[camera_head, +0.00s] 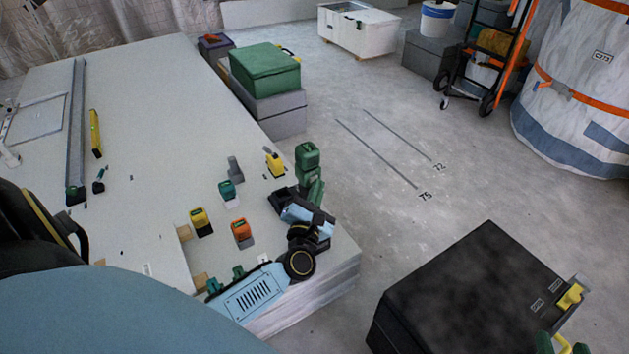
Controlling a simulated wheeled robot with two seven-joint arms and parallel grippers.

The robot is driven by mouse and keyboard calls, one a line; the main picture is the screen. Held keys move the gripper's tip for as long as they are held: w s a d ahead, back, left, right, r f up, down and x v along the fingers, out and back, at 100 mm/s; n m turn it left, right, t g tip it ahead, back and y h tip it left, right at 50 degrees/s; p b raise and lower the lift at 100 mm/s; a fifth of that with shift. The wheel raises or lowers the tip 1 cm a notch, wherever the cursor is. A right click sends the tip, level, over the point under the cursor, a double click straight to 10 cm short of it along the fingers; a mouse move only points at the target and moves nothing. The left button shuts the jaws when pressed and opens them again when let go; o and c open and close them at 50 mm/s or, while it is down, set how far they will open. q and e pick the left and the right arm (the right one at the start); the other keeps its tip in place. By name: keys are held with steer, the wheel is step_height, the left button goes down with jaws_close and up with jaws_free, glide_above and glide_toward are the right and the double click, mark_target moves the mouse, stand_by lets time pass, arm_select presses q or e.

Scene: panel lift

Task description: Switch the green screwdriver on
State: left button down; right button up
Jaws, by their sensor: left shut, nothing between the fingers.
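A green tool, which looks like the green screwdriver (307,156), stands upright near the right edge of the pale worktop (145,85). Its lower body is partly hidden behind my left wrist. My left gripper (284,196) is a dark shape just left of the tool's lower part, and its fingers are shut and empty. It is close to the tool, but I cannot tell whether they touch. The tool's switch is too small to make out. My right gripper is not in view.
Yellow (199,217), orange (240,231) and teal (227,188) blocks stand left of my left wrist. A yellow level (95,133) lies farther left. A green case (265,68) sits beyond the worktop. A black box (470,295) stands at right. Open floor lies between.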

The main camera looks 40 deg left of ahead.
arm_select(q)
steer(key=shift+a, duration=0.1)
stand_by(0.5)
steer(key=shift+s+d, duration=0.2)
steer(key=shift+d, duration=0.3)
steer(key=s+d, duration=0.2)
steer(key=d, duration=0.3)
steer(key=shift+d, duration=0.3)
steer(key=shift+s, duration=0.15)
